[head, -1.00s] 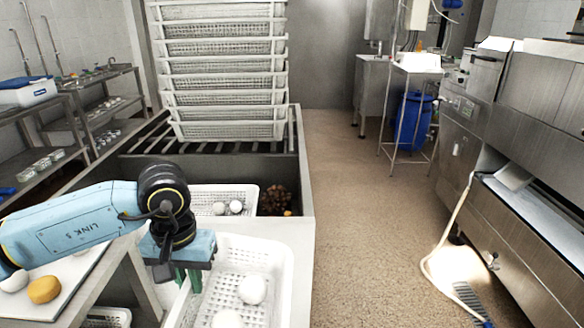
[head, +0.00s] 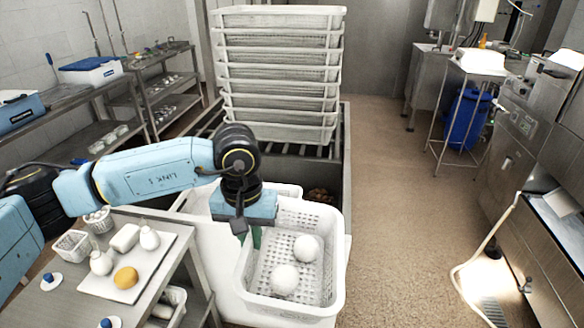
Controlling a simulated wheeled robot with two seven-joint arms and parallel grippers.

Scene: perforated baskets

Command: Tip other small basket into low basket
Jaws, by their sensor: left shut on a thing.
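A white perforated basket (head: 339,262) with two white balls (head: 307,248) in it is in the middle of the head view. My left gripper (head: 252,238) points down at its left rim and is shut on it; the grip itself is partly hidden by the hand. The basket looks nearly level. Behind it, the rim of another white basket (head: 287,190) shows; its inside is hidden by my arm and the held basket. Which one is the low basket I cannot tell for sure. My right gripper is out of view.
A tall stack of white baskets (head: 280,75) stands behind on a dark rack. A table at left holds a white board (head: 130,280) with white pieces and a yellow ball (head: 126,278), plus a small white basket (head: 72,244).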

